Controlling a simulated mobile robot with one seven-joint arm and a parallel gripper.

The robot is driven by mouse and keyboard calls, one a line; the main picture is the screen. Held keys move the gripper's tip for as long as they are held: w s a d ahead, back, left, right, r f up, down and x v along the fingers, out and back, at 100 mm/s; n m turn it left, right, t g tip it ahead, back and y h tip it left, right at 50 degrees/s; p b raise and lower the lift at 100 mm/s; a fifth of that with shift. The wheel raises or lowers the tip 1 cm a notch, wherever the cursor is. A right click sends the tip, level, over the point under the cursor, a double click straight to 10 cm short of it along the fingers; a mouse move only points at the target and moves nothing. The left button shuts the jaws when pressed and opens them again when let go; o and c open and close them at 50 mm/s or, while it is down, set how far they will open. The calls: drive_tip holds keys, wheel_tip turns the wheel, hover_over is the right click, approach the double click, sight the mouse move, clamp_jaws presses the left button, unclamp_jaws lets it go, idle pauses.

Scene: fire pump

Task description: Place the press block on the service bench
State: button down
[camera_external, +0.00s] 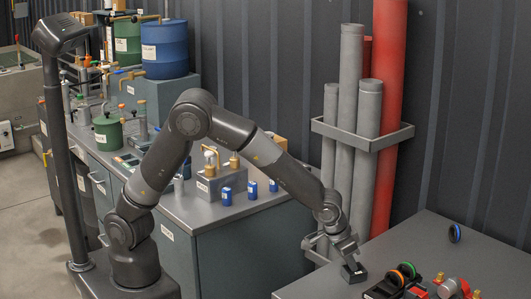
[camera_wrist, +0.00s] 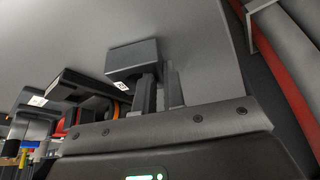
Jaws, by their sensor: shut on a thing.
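The press block, a small dark grey block (camera_external: 354,273), is at the tips of my gripper (camera_external: 347,254), low over the front left part of the grey bench at the right (camera_external: 445,240). I cannot tell whether it touches the bench top. In the wrist view the block (camera_wrist: 133,57) has a small white label. My gripper's fingers (camera_wrist: 158,80) are shut on it, and the far finger side is partly hidden. The grey bench top (camera_wrist: 60,30) fills the background.
A dark tool with coloured rings (camera_external: 397,277) and red and brass fittings (camera_external: 452,287) stand just right of the block. A blue ring (camera_external: 454,232) stands at the back. Pipes in a rack (camera_external: 362,130) rise behind. The bench's middle is clear.

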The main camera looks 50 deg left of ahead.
drive_tip(key=c, duration=1.5)
unclamp_jaws()
drive_tip(key=shift+f, duration=0.1)
drive_tip(key=v, duration=1.2)
drive_tip(key=w+a+r+n, duration=0.1)
drive_tip(key=a+r, duration=0.2)
drive_tip(key=a, duration=0.4)
drive_tip(key=w+a+r, duration=0.1)
drive_tip(key=a+r, duration=0.2)
drive_tip(key=a, duration=0.5)
drive_tip(key=s+a+r+n, duration=0.2)
drive_tip(key=s+a+r, duration=0.1)
drive_tip(key=a, duration=0.9)
drive_tip(key=shift+n+t+y, duration=0.7)
drive_tip(key=shift+y, duration=0.2)
drive_tip(key=shift+s+a, duration=2.35)
drive_tip(key=shift+a, duration=0.3)
drive_tip(key=shift+s+a, duration=2.4)
drive_tip(key=shift+a, duration=0.25)
drive_tip(key=shift+s+a, duration=2.35)
drive_tip(key=shift+a, duration=0.35)
